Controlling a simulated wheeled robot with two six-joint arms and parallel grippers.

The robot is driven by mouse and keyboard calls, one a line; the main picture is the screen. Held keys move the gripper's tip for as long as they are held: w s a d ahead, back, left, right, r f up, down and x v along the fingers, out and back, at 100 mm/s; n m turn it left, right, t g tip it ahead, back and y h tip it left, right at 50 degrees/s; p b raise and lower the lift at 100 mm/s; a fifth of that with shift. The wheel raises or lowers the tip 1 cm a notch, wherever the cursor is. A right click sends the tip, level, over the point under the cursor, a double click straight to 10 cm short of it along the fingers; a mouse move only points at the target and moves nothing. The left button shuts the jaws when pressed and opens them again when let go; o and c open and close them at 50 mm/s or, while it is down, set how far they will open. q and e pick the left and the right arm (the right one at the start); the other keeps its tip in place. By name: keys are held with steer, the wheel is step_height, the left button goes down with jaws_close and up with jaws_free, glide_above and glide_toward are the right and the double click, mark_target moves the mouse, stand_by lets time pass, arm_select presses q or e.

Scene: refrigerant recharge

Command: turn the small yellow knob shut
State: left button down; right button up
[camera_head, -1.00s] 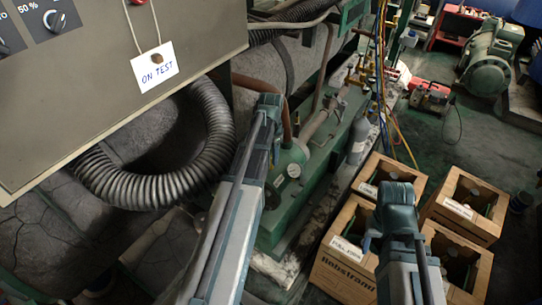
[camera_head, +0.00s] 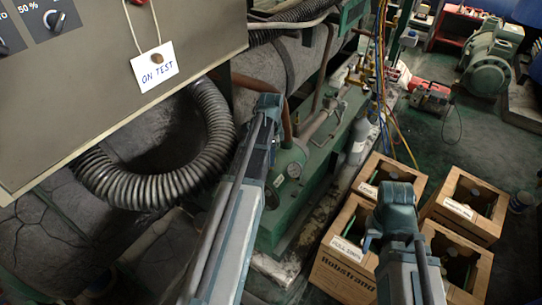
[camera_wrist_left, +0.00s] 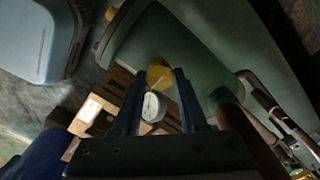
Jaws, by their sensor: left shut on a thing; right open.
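In the left wrist view, the small yellow knob (camera_wrist_left: 159,77) sits between the fingertips of my left gripper (camera_wrist_left: 161,73), which is shut on it.
Several open cardboard boxes (camera_head: 340,274) stand on the floor at the right. A grey panel (camera_head: 110,85) with an "ON TEST" tag (camera_head: 154,67) overhangs the left. A ribbed hose (camera_head: 135,190) curves beneath it. Thin coloured hoses (camera_head: 383,90) hang behind the boxes.

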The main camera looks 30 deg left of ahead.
stand_by(0.3)
arm_select(q)
steer(key=shift+c, duration=2.2)
jaws_free()
steer(key=shift+r, duration=0.2)
step_height(320, 180, up, 14)
steer(key=p, duration=1.3)
steer(key=shift+f+p, duration=0.25)
steer(key=shift+p, duration=0.15)
steer(key=s+d+r+n+p, duration=0.2)
steer(key=s+d, duration=0.3)
steer(key=d, duration=0.4)
steer(key=s+d+r+n+p, duration=0.2)
steer(key=s+d, duration=0.4)
steer(key=d, duration=0.4)
steer(key=s+d+r+n+y+p, duration=0.1)
steer(key=s+d+r+p, duration=0.3)
steer(key=d, duration=0.6)
steer(key=shift+s+d+r+n, duration=0.25)
steer(key=shift+s+r+n, duration=0.05)
steer(key=shift+s+n, duration=0.35)
